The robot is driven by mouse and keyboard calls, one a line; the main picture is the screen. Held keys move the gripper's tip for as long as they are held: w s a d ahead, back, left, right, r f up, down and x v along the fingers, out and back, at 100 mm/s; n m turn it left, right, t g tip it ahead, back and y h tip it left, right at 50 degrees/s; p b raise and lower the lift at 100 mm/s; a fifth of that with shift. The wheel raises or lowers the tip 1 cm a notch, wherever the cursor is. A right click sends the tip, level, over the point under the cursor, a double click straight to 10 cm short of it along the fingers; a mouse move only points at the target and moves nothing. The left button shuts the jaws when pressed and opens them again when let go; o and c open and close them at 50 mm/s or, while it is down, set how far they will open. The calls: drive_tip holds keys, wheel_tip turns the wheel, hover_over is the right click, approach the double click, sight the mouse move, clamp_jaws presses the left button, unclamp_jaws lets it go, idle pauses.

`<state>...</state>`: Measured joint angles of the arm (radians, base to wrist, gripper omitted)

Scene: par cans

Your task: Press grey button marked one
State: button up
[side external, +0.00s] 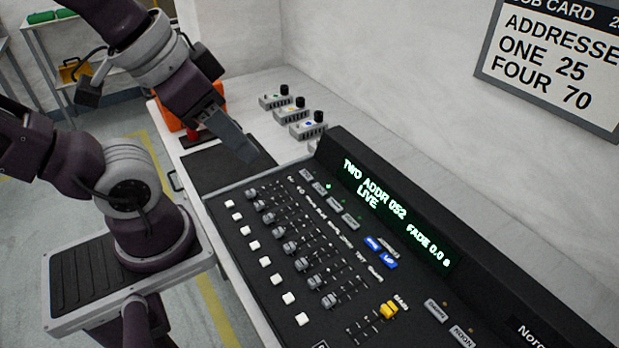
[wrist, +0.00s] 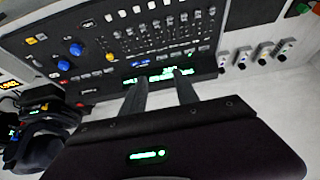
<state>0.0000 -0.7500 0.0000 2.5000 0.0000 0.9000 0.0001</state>
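A black lighting console (side external: 262,283) lies on the bench, with a row of small grey buttons below its display. The first grey button (side external: 306,174) is at the row's far end, with others along the row (side external: 334,205). Their markings are too small to read, so I cannot tell which is marked one. A green light glows beside the second button. The display (side external: 395,212) reads "TWO ADDR 052 FADE 0.0 s" and "LIVE". My gripper (side external: 250,152) is above the console's far end, apart from the buttons. In the wrist view its two fingers (wrist: 160,76) are apart and empty.
Several small grey boxes with black knobs (side external: 290,108) stand on the bench beyond the console. An orange case (side external: 200,104) and a red button (side external: 193,134) are behind my gripper. A wall card (side external: 555,65) reads "ONE 25" and "FOUR 70". The console's raised display edge borders the buttons.

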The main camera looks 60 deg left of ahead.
idle(0.4)
clamp_jaws()
idle(1.5)
